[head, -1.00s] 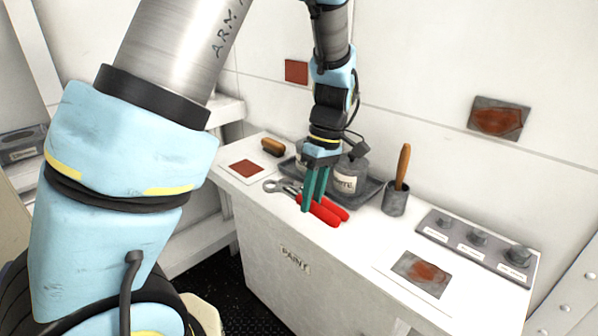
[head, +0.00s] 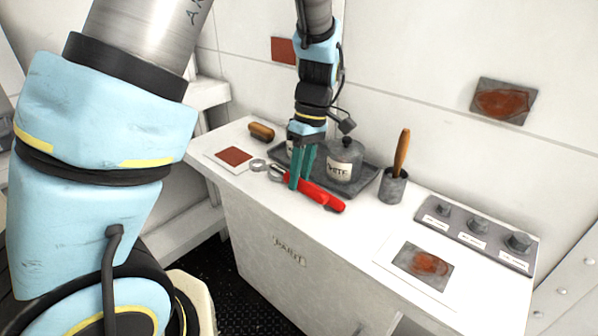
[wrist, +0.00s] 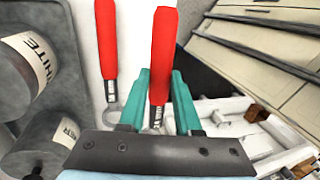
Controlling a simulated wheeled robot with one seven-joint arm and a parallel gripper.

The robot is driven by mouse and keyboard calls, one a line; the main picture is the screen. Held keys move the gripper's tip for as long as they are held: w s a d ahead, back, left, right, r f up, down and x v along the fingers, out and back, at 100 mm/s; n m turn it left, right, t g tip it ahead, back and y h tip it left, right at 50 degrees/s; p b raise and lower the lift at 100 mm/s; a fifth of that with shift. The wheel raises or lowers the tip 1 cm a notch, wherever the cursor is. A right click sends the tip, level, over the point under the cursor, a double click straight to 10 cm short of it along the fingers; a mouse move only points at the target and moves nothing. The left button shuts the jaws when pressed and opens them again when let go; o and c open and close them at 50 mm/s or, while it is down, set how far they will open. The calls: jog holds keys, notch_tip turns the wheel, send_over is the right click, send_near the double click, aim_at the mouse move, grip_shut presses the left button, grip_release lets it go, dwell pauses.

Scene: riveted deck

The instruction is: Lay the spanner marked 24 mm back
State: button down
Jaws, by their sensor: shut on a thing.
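Two spanners with red handles are at the counter's front edge beside the tray. In the head view the handles (head: 325,198) nearly overlap, and a grey ring end (head: 258,165) shows left of my gripper. My gripper (head: 300,182) has teal fingers and points down. In the wrist view it is shut on one red-handled spanner (wrist: 162,62), holding it near the shank. The other spanner (wrist: 106,45) lies to the left, apart from the fingers. Small markings show on the held shank, too small to read surely. Whether the held spanner touches the counter, I cannot tell.
A grey tray (head: 366,186) holds a pot (head: 345,160) labelled WHITE and another jar, partly hidden behind my gripper. Some white counter (head: 365,225) is clear in front.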

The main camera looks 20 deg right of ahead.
jog(key=shift+f+b, duration=1.25)
jog(key=shift+f, duration=1.85)
jog(key=c, duration=0.5)
grip_release()
jog(key=b+v, duration=0.2)
jog(key=v, duration=0.9)
jog(key=shift+a, duration=0.1)
jog(key=a+f+m+t+h, duration=0.1)
jog(key=a+m, duration=0.1)
jog(key=a, duration=0.7)
jog(key=a+f+m+t+h, duration=0.1)
jog(key=a+m, duration=0.1)
jog(key=a, duration=0.7)
jog(key=a+f+m+t, duration=0.1)
jog(key=a+f+m, duration=0.1)
jog(key=a, duration=0.7)
jog(key=shift+a+m+h, duration=0.4)
jog(key=shift+m, duration=0.2)
